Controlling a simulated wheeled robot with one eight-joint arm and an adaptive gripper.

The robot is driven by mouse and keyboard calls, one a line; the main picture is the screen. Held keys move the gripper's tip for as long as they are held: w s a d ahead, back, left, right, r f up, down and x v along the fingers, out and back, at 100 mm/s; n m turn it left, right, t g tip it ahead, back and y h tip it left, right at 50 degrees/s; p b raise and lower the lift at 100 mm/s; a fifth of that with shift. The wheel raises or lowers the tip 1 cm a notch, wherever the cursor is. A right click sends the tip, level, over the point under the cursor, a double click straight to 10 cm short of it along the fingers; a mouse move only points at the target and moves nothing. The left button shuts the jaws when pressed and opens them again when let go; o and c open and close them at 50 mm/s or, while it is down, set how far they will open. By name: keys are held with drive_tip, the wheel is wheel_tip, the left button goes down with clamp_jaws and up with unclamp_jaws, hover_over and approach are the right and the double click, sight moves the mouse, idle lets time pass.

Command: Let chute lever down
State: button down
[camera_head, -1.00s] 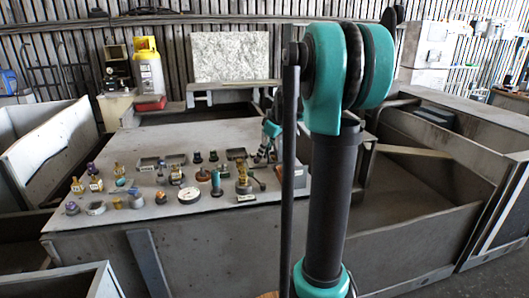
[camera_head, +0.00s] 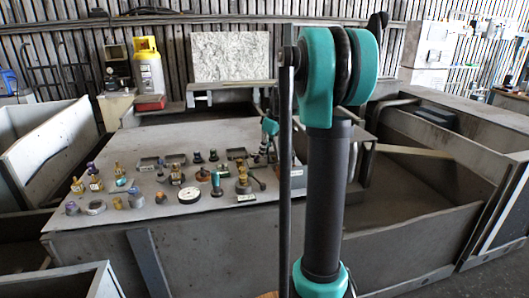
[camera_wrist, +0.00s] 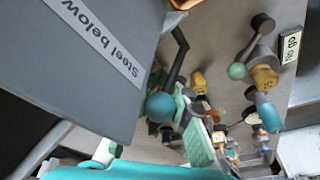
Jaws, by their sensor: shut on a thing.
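In the wrist view a black lever (camera_wrist: 179,62) with a teal ball knob (camera_wrist: 160,106) stands beside a grey panel labelled "Steel below" (camera_wrist: 100,45). I take it for the chute lever. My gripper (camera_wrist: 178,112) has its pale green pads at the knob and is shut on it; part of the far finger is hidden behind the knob. In the head view my gripper (camera_head: 268,140) is at the right rear of the grey table, small and partly hidden by my arm; the lever cannot be made out there.
The grey table (camera_head: 120,215) carries several small fittings, knobs and shallow trays left of my gripper. Another lever with a green ball (camera_wrist: 237,71) stands close by in the wrist view, near a white tag (camera_wrist: 291,46). Grey bins (camera_head: 430,205) flank the table.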

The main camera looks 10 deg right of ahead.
drive_tip(key=shift+w+f+g, duration=0.25)
drive_tip(key=shift+g, duration=0.45)
drive_tip(key=c, duration=1.4)
unclamp_jaws()
